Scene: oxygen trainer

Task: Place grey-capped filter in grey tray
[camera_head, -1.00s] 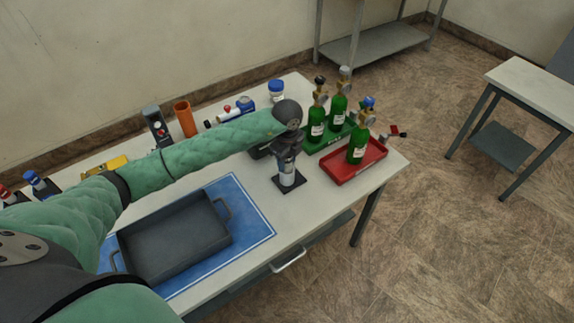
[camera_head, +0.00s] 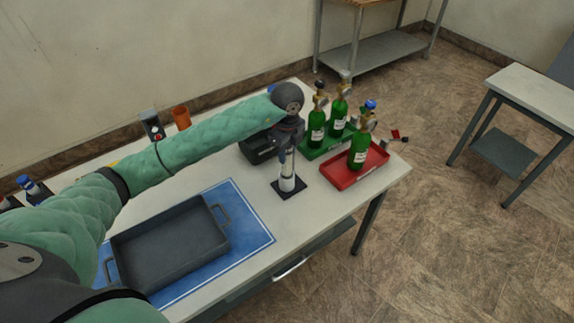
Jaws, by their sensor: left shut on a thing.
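A white cylindrical filter (camera_head: 287,185) stands upright on a small dark square base (camera_head: 280,193) on the table. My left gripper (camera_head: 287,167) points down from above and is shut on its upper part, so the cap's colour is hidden. The grey tray (camera_head: 172,243) lies empty on a blue mat (camera_head: 247,236), left of and nearer to me than the filter. My right gripper is not in view.
A red tray (camera_head: 340,181) with a green bottle (camera_head: 359,151) stands to the right. A green tray (camera_head: 310,153) with green bottles (camera_head: 317,127) is behind it. An orange cup (camera_head: 181,117) stands behind my left arm. A strip of bare table lies in front of the filter.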

